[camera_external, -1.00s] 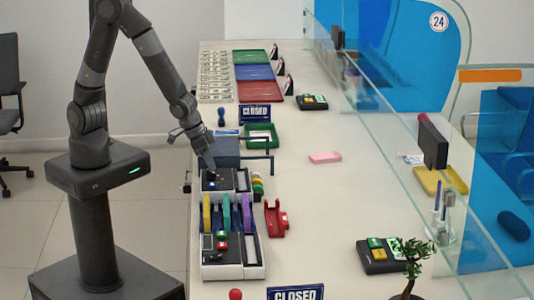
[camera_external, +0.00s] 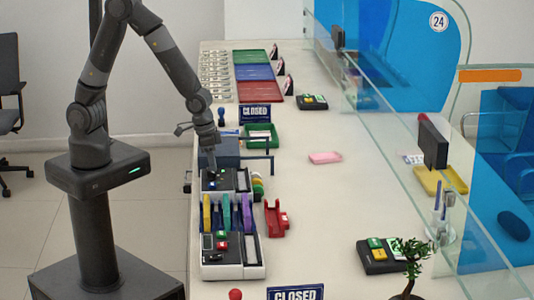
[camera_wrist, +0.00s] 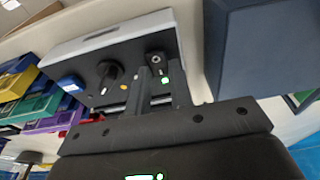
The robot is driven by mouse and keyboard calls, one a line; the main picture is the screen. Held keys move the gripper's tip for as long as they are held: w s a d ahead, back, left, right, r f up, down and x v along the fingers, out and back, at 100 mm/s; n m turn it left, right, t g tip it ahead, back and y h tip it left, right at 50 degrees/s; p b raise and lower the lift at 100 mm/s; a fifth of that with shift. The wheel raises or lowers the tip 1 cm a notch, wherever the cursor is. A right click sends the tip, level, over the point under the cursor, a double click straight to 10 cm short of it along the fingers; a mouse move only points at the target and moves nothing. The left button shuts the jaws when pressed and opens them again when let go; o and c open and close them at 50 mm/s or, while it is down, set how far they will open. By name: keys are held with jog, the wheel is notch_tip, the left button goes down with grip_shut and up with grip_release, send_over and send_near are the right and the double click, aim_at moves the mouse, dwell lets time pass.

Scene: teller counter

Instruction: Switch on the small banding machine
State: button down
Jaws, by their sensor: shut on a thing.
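The small banding machine (camera_external: 225,182) is a light box with a dark top panel on the counter, under my gripper (camera_external: 211,170). In the wrist view, its dark panel (camera_wrist: 125,75) carries a black knob (camera_wrist: 109,72), a round fitting (camera_wrist: 157,58), small yellow and white buttons, and a lit green spot. My gripper (camera_wrist: 160,82) points down at the panel, with its fingers around a small switch (camera_wrist: 164,78) beside the green light. The fingers hide most of the switch, so its position cannot be told.
A dark blue box (camera_external: 226,150) stands close behind the machine.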

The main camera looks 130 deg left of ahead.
jog(key=shift+a+g+h, duration=0.2)
jog(key=shift+g+h, duration=0.2)
jog(key=c, duration=1.3)
grip_release()
jog(key=shift+w, duration=0.1)
jog(key=r, duration=1)
jog(key=shift+s+d+r, duration=0.25)
jog(key=shift+d+r, duration=0.05)
jog(key=shift+r, duration=0.05)
